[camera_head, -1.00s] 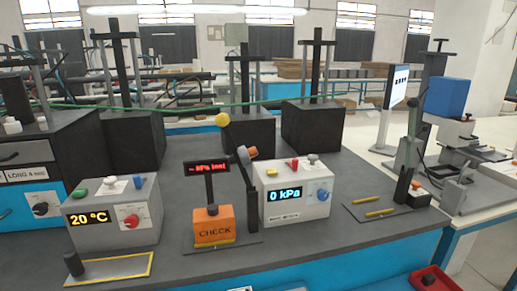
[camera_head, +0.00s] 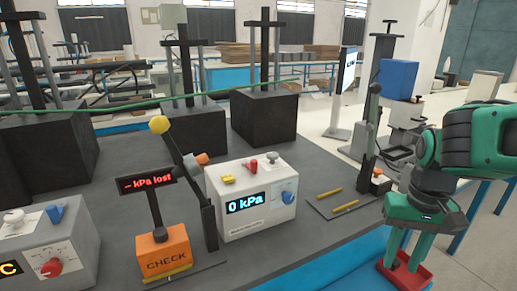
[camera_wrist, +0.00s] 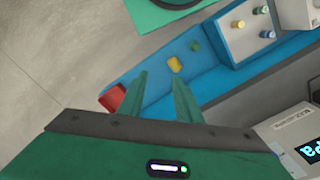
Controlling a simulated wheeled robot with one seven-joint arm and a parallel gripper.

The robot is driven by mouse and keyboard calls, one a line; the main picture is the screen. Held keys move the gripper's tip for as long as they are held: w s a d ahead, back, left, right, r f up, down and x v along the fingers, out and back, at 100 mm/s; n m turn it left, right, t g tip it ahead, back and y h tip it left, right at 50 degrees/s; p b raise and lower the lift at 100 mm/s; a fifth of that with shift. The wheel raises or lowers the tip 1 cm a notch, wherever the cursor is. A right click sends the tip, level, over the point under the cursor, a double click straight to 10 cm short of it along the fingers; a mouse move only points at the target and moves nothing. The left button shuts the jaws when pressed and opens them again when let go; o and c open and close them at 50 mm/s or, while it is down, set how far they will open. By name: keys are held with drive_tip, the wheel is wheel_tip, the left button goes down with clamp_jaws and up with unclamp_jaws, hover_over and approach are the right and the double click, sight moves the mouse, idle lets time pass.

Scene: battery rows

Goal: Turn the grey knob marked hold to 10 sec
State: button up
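I cannot read a "hold" mark on any knob. Grey knobs stand on top of two grey boxes in the head view: one on the 0 kPa box (camera_head: 272,156), one on the box at the left edge (camera_head: 13,217). The 0 kPa box also has a blue knob (camera_head: 288,197); the left box has a red one (camera_head: 50,267). In the wrist view my gripper (camera_wrist: 160,78) is open and empty, apart from any knob.
A light panel with several coloured knobs (camera_wrist: 242,30) shows in the wrist view, near a blue bench front (camera_wrist: 153,73). An orange CHECK box (camera_head: 164,254), a leaning lever with a yellow ball (camera_head: 159,125) and yellow rods (camera_head: 345,207) stand on the dark bench. Floor is clear at the wrist view's left.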

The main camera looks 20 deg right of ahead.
drive_tip(key=shift+s+d, duration=0.1)
drive_tip(key=shift+d, duration=0.05)
drive_tip(key=o, duration=0.4)
drive_tip(key=shift+s+r, duration=0.25)
wheel_tip(320, 180, up, 20)
drive_tip(key=n, duration=2.2)
hover_over(273, 153)
wheel_tip(273, 153, down, 10)
drive_tip(key=shift+s+f, duration=0.1)
drive_tip(key=shift+f, duration=0.15)
drive_tip(key=shift+r, duration=0.1)
drive_tip(key=c, duration=1)
